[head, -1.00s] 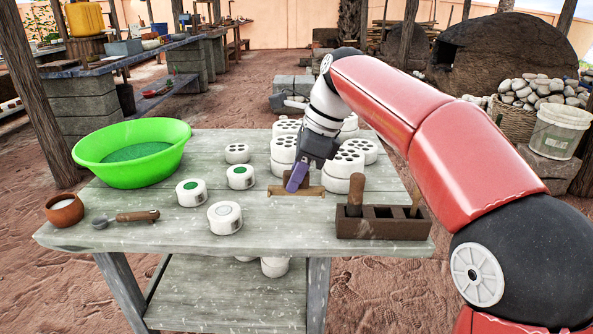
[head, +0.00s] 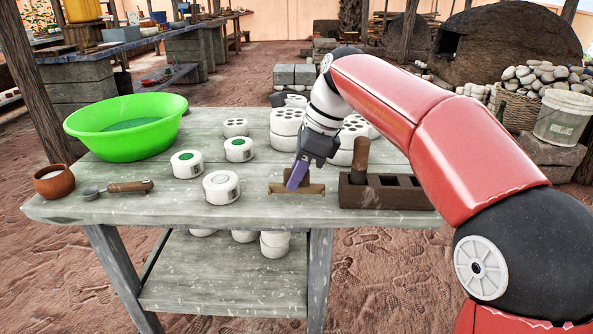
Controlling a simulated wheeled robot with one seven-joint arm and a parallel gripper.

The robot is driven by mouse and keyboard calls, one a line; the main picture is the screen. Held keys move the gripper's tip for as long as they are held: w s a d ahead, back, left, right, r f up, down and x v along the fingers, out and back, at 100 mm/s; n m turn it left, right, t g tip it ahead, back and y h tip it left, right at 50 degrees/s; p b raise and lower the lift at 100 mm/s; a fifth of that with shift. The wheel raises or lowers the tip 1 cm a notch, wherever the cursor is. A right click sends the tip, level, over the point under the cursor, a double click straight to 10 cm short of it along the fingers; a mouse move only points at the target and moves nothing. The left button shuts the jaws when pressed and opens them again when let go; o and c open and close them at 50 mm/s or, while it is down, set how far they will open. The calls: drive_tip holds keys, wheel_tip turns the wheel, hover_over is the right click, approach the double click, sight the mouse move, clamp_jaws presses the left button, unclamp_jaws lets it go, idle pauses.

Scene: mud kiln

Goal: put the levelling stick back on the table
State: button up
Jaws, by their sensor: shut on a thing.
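My gripper (head: 298,175), with purple finger pads, is shut on the wooden levelling stick (head: 311,189). The stick is a brown flat bar with an upright block that is partly hidden by the fingers. It lies crosswise over the front part of the grey wooden table (head: 110,209), between a white lidded jar and a dark tool box. The bar is at or just above the tabletop; I cannot tell whether it touches.
The tool box (head: 388,196) with an upright wooden handle (head: 360,156) stands right of the stick. White perforated blocks (head: 286,122) stand behind.

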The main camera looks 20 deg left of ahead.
drive_tip(key=shift+f, duration=0.5)
drive_tip(key=shift+f, duration=0.15)
drive_tip(key=o, duration=0.9)
drive_tip(key=shift+o, duration=0.6)
drive_tip(key=o, duration=0.5)
drive_tip(key=shift+r+p, duration=3)
drive_tip(key=shift+p, duration=0.3)
